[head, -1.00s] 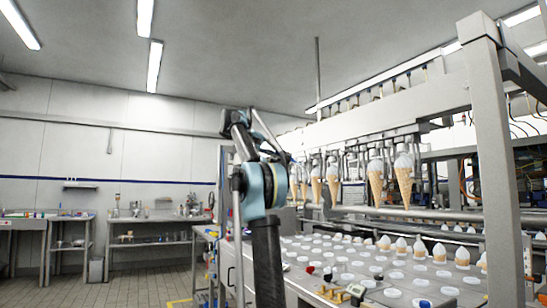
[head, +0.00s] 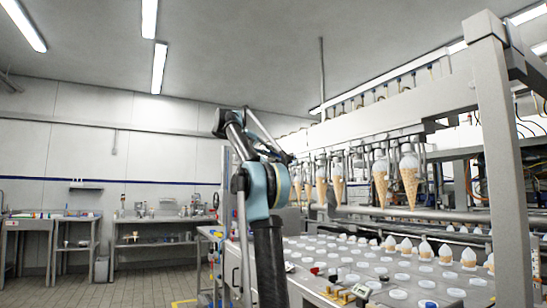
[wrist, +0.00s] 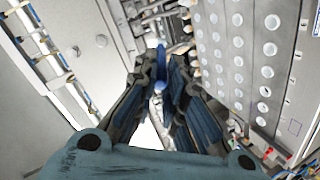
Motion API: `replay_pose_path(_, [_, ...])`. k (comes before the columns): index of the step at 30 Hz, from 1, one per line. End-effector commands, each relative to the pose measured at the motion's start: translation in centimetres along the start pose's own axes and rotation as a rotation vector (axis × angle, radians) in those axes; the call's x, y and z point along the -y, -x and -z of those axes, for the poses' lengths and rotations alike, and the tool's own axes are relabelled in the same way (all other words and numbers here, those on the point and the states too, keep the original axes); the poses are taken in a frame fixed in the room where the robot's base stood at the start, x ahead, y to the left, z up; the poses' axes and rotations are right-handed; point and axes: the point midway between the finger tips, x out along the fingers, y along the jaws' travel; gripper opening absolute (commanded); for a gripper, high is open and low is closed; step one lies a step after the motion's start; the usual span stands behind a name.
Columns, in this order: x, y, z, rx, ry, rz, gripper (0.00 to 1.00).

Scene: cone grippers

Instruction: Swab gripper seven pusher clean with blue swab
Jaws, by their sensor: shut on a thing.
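My gripper (wrist: 160,84) shows in the wrist view with its dark fingers closed together around a slim blue piece, which looks like the blue swab (wrist: 161,55). The blue swab juts out beyond the fingertips; its far end is too small to make out. In the head view my arm hides the gripper and the swab. A row of machine grippers hangs under the machine's beam, and several hold ice-cream cones (head: 409,183) upright. I cannot tell which one is gripper seven, and its pusher is not distinguishable.
A plate with rows of round white-lidded holes (head: 427,268) lies below the hanging cones. A thick grey post (head: 503,150) stands at the right. Small coloured items (head: 345,294) lie on the plate's near edge. Work tables (head: 155,221) line the back wall, with open floor before them.

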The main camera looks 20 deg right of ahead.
Motion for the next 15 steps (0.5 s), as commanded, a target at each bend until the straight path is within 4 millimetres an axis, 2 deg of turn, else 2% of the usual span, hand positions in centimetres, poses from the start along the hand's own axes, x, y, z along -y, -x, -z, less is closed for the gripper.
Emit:
replay_pose_path(4, [0.24,0.76,-0.13,-0.001,0.000,0.000,0.00])
replay_pose_path(15, [0.33,1.03,-0.19,-0.001,0.000,0.000,0.00])
